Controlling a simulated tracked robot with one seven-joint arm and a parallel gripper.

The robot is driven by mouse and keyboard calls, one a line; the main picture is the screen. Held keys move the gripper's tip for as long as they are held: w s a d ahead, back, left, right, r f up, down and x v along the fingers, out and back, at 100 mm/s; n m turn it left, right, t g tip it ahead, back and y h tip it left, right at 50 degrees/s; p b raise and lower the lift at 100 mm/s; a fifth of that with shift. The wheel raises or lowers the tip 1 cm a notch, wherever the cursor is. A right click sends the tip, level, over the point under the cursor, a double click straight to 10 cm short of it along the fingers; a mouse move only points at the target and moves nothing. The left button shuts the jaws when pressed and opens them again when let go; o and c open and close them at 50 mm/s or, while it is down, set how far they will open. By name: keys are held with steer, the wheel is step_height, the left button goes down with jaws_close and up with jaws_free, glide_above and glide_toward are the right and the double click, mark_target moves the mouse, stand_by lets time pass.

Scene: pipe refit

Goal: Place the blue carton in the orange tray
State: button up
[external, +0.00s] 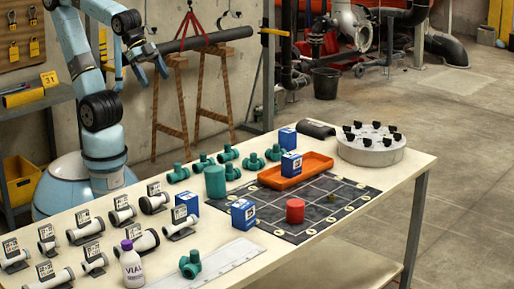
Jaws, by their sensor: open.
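Several blue cartons with white labels stand on the table. One blue carton (291,165) appears to stand inside the orange tray (318,165), left of its middle. Another blue carton (288,139) is behind the tray. A third blue carton (244,214) stands at the left edge of the dark grid mat, and one more blue carton (187,205) is farther left among the pipe fittings. My gripper (151,74) is open and empty, raised beyond the table's far side at upper left, well away from the cartons and tray.
A red cylinder (295,211) stands on the grid mat (340,203). A green cylinder (215,182) and several green fittings (228,153) are left of the tray. A round grey holder (371,150) is at right. A vial bottle (132,265) stands at front left.

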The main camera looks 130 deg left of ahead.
steer(key=s+d+h, duration=0.1)
steer(key=s+d, duration=0.3)
steer(key=s, duration=0.2)
steer(key=shift+m+g, duration=0.4)
